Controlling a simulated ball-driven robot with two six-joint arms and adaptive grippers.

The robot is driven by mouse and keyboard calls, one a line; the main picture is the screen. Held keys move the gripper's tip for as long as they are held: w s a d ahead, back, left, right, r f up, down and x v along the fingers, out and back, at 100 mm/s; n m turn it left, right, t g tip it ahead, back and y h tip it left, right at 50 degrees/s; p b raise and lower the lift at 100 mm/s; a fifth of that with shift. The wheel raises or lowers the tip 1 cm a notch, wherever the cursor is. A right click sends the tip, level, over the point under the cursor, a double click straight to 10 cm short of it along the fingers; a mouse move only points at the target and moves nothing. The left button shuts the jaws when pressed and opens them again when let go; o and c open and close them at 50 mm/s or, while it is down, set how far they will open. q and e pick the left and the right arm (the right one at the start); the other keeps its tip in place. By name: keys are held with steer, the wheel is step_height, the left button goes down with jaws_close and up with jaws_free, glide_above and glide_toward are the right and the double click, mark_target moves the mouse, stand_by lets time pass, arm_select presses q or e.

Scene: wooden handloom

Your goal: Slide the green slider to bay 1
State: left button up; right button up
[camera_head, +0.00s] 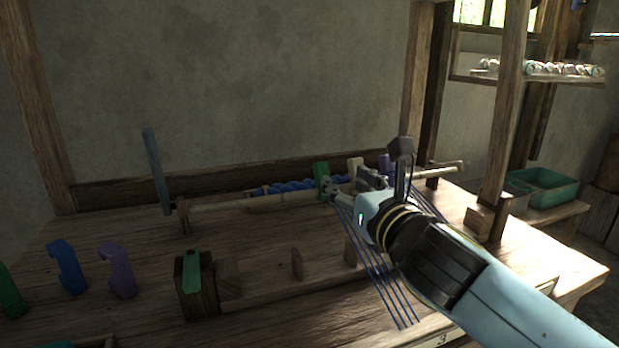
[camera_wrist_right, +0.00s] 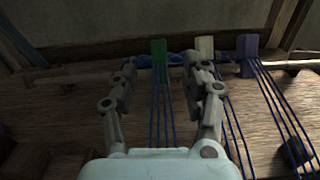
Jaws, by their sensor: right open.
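The green slider (camera_head: 322,175) stands upright on the wooden rod (camera_head: 285,200) at the back of the loom. It also shows in the right wrist view (camera_wrist_right: 158,53), with blue threads running down from it. My right gripper (camera_head: 332,189) is open just in front of the slider. In the wrist view its two fingers (camera_wrist_right: 160,78) are on either side of the slider's line, with visible space on both sides. A cream slider (camera_wrist_right: 205,48) and a purple slider (camera_wrist_right: 247,55) sit to its right. My left gripper is out of view. I cannot make out a bay 1 label.
Blue yarn (camera_head: 285,187) lies along the rod behind. A green piece (camera_head: 193,270) sits in a dark block at the front. Blue (camera_head: 67,265) and purple (camera_head: 117,268) hooks stand at the left. A wooden post (camera_head: 500,120) rises at the right. A "3" marks the front edge.

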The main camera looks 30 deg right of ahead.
mark_target(322, 165)
steer(key=shift+n, duration=0.3)
steer(key=x, duration=0.5)
steer(key=shift+w, duration=0.35)
steer(key=x, duration=0.5)
steer(key=shift+w+b, duration=0.1)
steer(key=shift+b, duration=0.25)
steer(key=shift+w, duration=0.25)
steer(key=c, duration=0.4)
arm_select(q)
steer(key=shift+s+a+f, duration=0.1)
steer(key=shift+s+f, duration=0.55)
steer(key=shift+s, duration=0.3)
arm_select(e)
jaws_close()
